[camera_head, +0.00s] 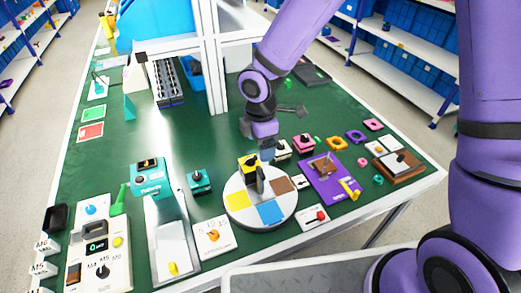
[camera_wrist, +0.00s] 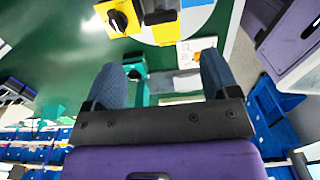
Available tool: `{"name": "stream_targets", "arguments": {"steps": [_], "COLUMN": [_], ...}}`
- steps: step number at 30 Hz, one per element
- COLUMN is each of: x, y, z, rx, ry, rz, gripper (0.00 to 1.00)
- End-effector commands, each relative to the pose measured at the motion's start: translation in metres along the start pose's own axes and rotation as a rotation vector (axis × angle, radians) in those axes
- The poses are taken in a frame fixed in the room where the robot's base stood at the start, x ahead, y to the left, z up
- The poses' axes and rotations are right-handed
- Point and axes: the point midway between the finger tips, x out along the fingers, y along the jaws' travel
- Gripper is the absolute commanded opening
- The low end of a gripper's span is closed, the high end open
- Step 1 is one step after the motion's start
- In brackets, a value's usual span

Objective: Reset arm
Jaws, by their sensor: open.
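My gripper (camera_head: 267,152) hangs over the green table, just behind the round turntable (camera_head: 238,216). In the wrist view its two blue-grey fingers (camera_wrist: 162,72) are spread apart with nothing between them. My purple arm reaches in from the upper right of the head view.
A teal box (camera_head: 199,181) and a white dial plate (camera_head: 212,237) stand left of the turntable. A purple board (camera_head: 325,183) and small coloured blocks lie to the right. A white frame post (camera_head: 213,75) rises behind. Green table around the left middle is clear.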

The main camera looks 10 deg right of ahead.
Motion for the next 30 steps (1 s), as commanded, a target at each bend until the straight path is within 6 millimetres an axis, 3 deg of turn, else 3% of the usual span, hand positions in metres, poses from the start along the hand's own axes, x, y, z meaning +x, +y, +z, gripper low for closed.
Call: {"name": "stream_targets", "arguments": {"steps": [17,23,30], "x": [-0.005,-0.043,-0.111], "y": [0.000,-0.003,-0.025], "z": [0.003,0.032,0.084], "rx": [0.012,0.166,0.485], "ry": [-0.004,-0.042,-0.083], "rz": [0.005,0.054,0.146], "gripper": [0.81,0.81,0.81]}}
